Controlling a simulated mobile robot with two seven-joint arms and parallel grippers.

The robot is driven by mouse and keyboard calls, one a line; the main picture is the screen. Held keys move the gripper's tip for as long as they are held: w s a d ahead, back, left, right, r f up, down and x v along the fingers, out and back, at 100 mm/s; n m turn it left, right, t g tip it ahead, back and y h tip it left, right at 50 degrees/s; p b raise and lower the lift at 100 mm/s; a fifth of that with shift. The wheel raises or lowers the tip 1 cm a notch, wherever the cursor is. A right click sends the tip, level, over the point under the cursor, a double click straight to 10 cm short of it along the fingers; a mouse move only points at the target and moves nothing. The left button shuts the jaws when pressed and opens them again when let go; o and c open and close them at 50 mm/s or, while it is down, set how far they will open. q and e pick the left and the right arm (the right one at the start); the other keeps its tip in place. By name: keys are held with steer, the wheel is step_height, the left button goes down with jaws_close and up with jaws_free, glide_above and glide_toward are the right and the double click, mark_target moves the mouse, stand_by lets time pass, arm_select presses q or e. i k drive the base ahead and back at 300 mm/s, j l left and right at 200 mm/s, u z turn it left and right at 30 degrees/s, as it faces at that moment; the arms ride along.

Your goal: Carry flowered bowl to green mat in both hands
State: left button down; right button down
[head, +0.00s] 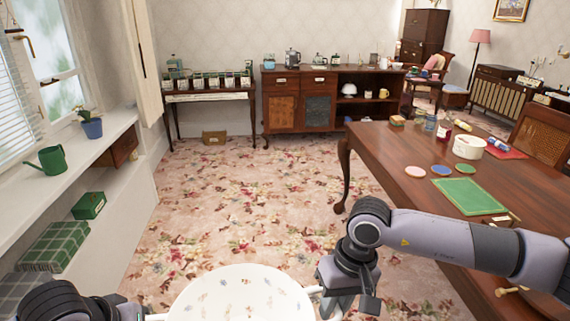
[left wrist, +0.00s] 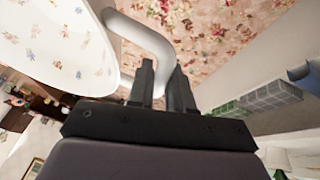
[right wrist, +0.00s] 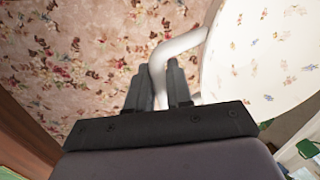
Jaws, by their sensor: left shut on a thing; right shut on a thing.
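The white flowered bowl (head: 240,293) is at the bottom centre of the head view, held in front of me above the carpet. My right gripper (head: 325,296) is shut on its right handle, and the right wrist view shows the fingers (right wrist: 160,88) around the white handle (right wrist: 165,55). My left gripper (left wrist: 163,88) is shut on the other handle (left wrist: 150,38) in the left wrist view; in the head view its fingertips are hardly visible at the lower left. The green mat (head: 468,196) lies flat on the wooden table at the right, well apart from the bowl.
The wooden table (head: 385,155) also bears several coasters, a white pot (head: 468,147), a red mat (head: 505,150) and bottles. A window shelf (head: 75,150) with a green watering can (head: 48,160) runs along the left. A sideboard (head: 340,75) stands at the back. The floral carpet (head: 240,190) between is clear.

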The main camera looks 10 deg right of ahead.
mark_target(468, 194)
steer(key=i+z, duration=0.15)
steer(key=i, duration=0.4)
steer(key=i+j+z, duration=0.15)
steer(key=i, duration=0.4)
steer(key=i+z, duration=0.3)
steer(key=i, duration=0.2)
steer(key=i+j+z, duration=0.1)
steer(key=i+z, duration=0.15)
steer(key=i, duration=0.2)
steer(key=i+z, duration=0.35)
steer(key=i, duration=0.15)
steer(key=i+z, duration=0.2)
steer(key=z, duration=0.2)
steer(key=i+z, duration=0.15)
steer(key=z, duration=0.25)
steer(key=i+j+z, duration=0.1)
steer(key=z, duration=0.3)
steer(key=i+j+z, duration=0.2)
steer(key=z, duration=0.2)
